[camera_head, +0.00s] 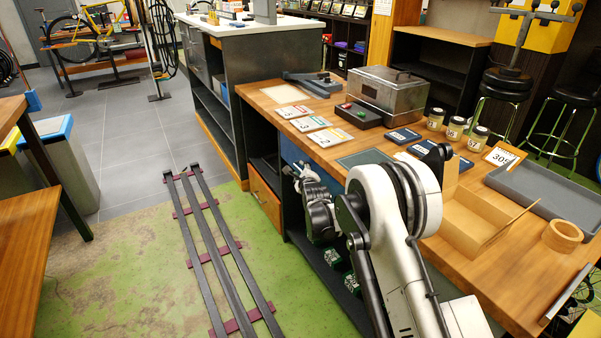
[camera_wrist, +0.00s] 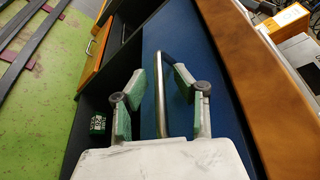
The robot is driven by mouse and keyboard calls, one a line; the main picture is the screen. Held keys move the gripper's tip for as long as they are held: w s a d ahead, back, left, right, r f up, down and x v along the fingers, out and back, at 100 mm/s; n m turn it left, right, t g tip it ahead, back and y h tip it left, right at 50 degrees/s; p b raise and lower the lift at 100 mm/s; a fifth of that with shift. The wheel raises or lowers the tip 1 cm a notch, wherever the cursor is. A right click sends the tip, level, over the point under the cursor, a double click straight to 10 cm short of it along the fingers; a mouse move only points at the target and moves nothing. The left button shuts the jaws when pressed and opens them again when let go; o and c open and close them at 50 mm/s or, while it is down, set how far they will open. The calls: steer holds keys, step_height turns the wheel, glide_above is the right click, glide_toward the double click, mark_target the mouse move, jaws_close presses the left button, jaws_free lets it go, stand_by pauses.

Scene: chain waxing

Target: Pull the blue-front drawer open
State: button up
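The blue-front drawer (camera_wrist: 226,88) fills the middle of the wrist view, with a metal bar handle (camera_wrist: 162,100) standing off its front. In the head view only part of its blue front (camera_head: 291,153) shows under the worktop, behind my arm. My gripper (camera_wrist: 160,84) is open, with its green-padded fingers on either side of the handle and a visible gap on each side. In the head view my gripper (camera_head: 298,174) is close to the drawer front. The drawer looks shut, flush under the worktop. The handle's lower end is partly hidden by my gripper body.
An orange-front drawer (camera_head: 265,198) sits left of the blue one, under an open shelf. The wooden worktop (camera_head: 372,152) above carries a metal box (camera_head: 388,92), cards and jars. Small green items (camera_head: 335,258) lie on the lower shelf. Dark rails (camera_head: 212,240) run along the floor.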

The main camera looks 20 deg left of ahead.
jaws_close()
steer(key=shift+s, duration=0.1)
stand_by(0.4)
